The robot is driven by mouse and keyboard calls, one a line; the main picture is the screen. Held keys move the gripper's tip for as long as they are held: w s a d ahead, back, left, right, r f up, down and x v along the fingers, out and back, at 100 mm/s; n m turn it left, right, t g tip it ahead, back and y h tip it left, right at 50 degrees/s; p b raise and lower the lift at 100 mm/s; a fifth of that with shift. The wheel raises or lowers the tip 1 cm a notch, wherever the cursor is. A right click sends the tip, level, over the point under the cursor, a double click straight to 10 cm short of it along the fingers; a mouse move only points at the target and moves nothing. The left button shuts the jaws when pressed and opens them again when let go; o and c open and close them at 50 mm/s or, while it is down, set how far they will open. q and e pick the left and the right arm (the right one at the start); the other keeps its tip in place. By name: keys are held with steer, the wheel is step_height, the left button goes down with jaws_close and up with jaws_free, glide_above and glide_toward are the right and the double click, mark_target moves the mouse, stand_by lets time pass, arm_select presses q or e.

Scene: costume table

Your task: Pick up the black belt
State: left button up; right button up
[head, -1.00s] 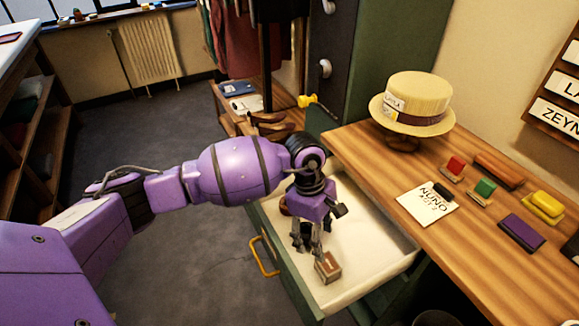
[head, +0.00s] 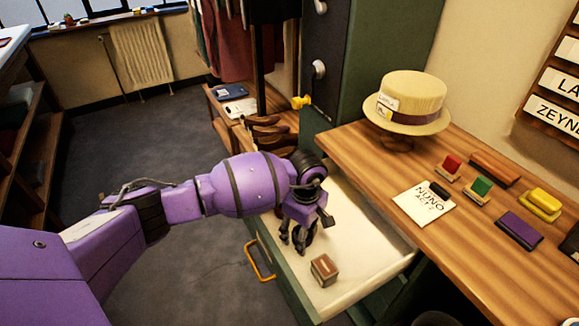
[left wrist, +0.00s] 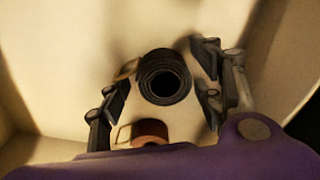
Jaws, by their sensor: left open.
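The black belt (left wrist: 160,60) is rolled into a coil. It shows in the left wrist view between the two fingers of my left gripper (left wrist: 163,88), with a buckle at its left side. In the head view my left gripper (head: 293,244) points down into the open drawer (head: 378,240), and I cannot make out the black belt there. The gripper is open; I cannot tell whether a finger touches the coil. A reddish-brown coil (left wrist: 150,129) with a pale buckle lies close by, partly hidden by my gripper body. My right gripper is not in view.
A small brown box (head: 324,270) lies in the drawer near its front. The wooden tabletop (head: 375,160) at right holds a straw hat (head: 410,97), a white note (head: 423,207) and several coloured blocks. The drawer's right part is clear.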

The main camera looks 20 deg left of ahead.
arm_select(q)
steer(key=shift+w+r, duration=0.1)
steer(key=shift+r, duration=0.05)
steer(key=c, duration=1.3)
